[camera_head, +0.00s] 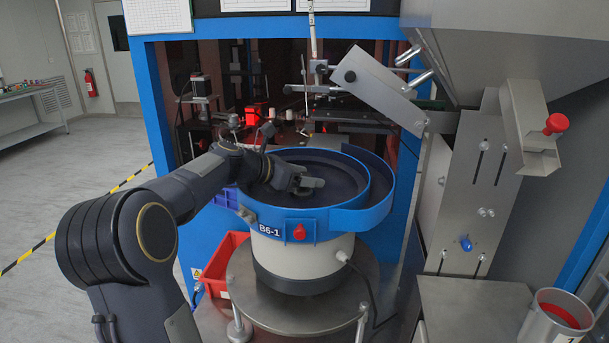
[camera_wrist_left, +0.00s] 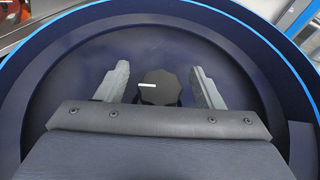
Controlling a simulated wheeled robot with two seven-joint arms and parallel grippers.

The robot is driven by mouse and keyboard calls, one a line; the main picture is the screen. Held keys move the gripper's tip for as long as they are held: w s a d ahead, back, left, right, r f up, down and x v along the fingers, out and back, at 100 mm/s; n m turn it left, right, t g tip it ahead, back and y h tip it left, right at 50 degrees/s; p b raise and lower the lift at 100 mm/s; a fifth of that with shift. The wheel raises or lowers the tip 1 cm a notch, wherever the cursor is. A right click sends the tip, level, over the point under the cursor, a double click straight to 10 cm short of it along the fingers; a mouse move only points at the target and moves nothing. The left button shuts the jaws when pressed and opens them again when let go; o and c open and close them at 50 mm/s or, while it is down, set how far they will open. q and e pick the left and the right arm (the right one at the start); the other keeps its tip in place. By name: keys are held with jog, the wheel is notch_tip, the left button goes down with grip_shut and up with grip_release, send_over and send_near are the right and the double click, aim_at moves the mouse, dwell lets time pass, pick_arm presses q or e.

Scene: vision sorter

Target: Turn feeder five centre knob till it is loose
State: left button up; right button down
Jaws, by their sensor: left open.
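The centre knob (camera_wrist_left: 160,87) is black and faceted with a white mark on top. In the left wrist view it stands in the middle of the dark bowl (camera_wrist_left: 60,75), between the two grey fingers of my left gripper (camera_wrist_left: 160,88). The fingers are open, with a gap on each side of the knob. In the head view my left gripper (camera_head: 308,184) reaches down into the blue-rimmed feeder bowl (camera_head: 345,222), labelled B6-1, and largely hides the knob. My right gripper is in neither view.
A red knob (camera_head: 300,232) sits on the feeder's front. A steel hopper and chute (camera_head: 480,190) stand close on the right, with a slanted metal plate (camera_head: 375,85) above the bowl. A red bin (camera_head: 222,265) is at lower left. A metal cup (camera_head: 555,318) stands at lower right.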

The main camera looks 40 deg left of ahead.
pick_arm(q)
jog(key=shift+c, duration=0.4)
jog(key=c, duration=0.9)
jog(key=shift+n+y, duration=0.3)
jog(key=shift+r+n+y+p, duration=0.1)
jog(key=shift+n+y+p, duration=0.5)
jog(key=shift+y, duration=0.1)
jog(key=n+y+p, duration=0.1)
jog(key=n+y, duration=0.1)
jog(key=shift+r+t+y+p, duration=0.1)
jog(key=shift+t+y+p, duration=0.2)
jog(key=shift+y+p, duration=0.1)
jog(key=shift+n+y+p, duration=1.05)
jog(key=shift+n+y, duration=0.55)
jog(key=shift+a+f+n+y, duration=0.1)
jog(key=shift+f+n+y, duration=0.2)
jog(key=shift+y, duration=0.1)
jog(key=shift+g, duration=0.4)
